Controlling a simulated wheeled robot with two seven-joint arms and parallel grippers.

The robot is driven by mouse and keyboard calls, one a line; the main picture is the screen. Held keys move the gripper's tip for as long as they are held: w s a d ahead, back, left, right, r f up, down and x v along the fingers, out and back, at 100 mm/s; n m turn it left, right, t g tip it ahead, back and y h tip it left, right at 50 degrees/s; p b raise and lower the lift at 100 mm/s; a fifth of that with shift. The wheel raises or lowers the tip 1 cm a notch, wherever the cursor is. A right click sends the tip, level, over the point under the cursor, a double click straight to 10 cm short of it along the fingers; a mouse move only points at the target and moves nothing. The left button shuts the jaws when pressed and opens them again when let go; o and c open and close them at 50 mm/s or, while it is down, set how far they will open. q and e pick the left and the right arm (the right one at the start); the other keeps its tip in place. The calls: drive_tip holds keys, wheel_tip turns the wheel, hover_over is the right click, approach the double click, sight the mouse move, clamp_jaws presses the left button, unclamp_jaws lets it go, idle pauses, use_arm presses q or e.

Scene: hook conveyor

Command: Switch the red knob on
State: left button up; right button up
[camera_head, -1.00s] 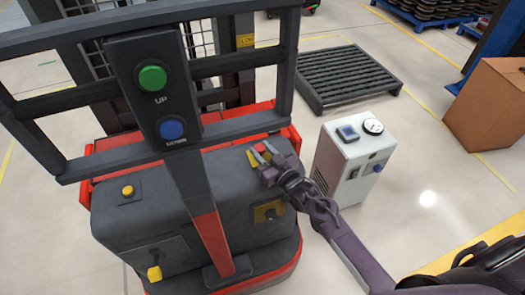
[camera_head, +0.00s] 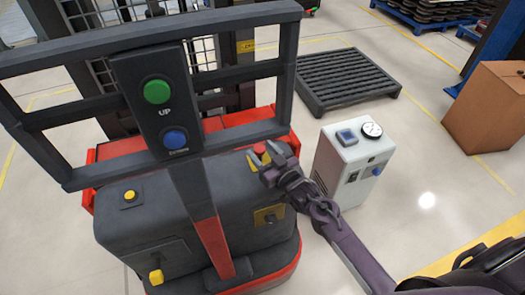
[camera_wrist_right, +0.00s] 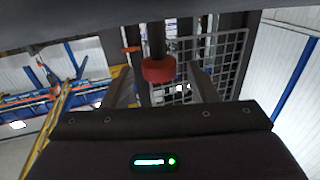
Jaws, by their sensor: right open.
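The red knob (camera_head: 259,149) sits on top of the dark grey machine body (camera_head: 150,220), near its right end. In the right wrist view the red knob (camera_wrist_right: 158,69) shows ahead, between the two fingers. My right gripper (camera_head: 262,160) is open at the knob, with its fingers on either side of it. I cannot tell whether the fingers touch it. A yellow patch shows beside the knob, partly hidden by the fingers. My left gripper is not in view.
A panel with a green UP button (camera_head: 157,91) and a blue button (camera_head: 174,138) stands on the machine's post. A grey slatted pallet (camera_head: 345,78) lies behind.

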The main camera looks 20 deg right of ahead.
drive_tip(key=b+v, duration=0.1)
drive_tip(key=v, duration=0.6)
drive_tip(key=shift+s+d, duration=0.1)
drive_tip(key=shift+s, duration=0.15)
